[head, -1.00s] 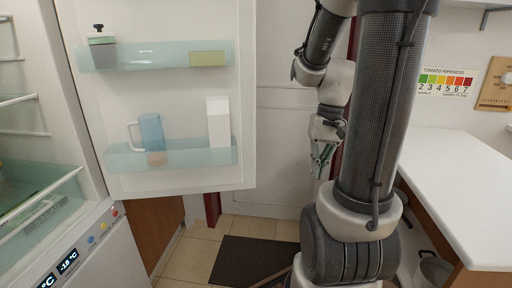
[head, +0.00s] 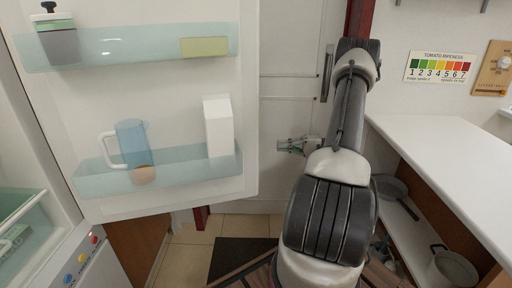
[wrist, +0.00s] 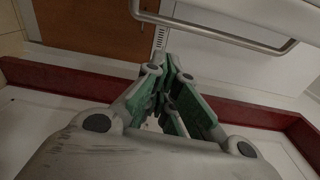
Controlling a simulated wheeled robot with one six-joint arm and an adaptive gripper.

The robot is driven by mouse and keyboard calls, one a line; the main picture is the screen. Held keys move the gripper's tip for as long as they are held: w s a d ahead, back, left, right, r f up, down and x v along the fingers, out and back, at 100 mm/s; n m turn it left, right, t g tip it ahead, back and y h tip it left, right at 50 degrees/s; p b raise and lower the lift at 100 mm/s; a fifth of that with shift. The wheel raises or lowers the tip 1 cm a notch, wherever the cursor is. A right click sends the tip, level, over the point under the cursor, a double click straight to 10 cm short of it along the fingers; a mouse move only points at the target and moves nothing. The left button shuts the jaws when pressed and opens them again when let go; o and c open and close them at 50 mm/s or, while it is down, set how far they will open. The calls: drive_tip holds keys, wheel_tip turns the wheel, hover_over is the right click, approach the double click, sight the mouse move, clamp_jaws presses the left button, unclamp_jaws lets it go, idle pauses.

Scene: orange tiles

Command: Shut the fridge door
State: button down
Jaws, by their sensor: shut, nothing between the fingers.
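The white fridge door (head: 178,190) stands wide open at the left of the head view, its inner side facing me. Its bins hold a blue jug (head: 133,142), a white carton (head: 218,126), an egg-like brown item (head: 143,175), a yellow-green block (head: 204,47) and a dark-lidded container (head: 57,38). The fridge body (head: 62,243) shows at the far left edge. My gripper (head: 281,146) is shut and empty, pointing left, just right of the door's free edge in the picture; I see no contact. The wrist view shows its closed green-padded fingers (wrist: 172,66).
A white counter (head: 445,165) with pots (head: 448,268) on shelves beneath stands at the right. A pale room door (head: 290,105) with a red frame is behind my gripper. A dark mat (head: 240,255) lies on the tiled floor. The wrist view shows a metal bar handle (wrist: 215,35).

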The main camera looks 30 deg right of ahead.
drive_tip(key=w+a+n, duration=0.1)
drive_tip(key=a, duration=0.8)
drive_tip(key=shift+w+a+r, duration=0.2)
drive_tip(key=shift+w+a, duration=0.1)
drive_tip(key=shift+w, duration=0.05)
drive_tip(key=shift+s, duration=0.1)
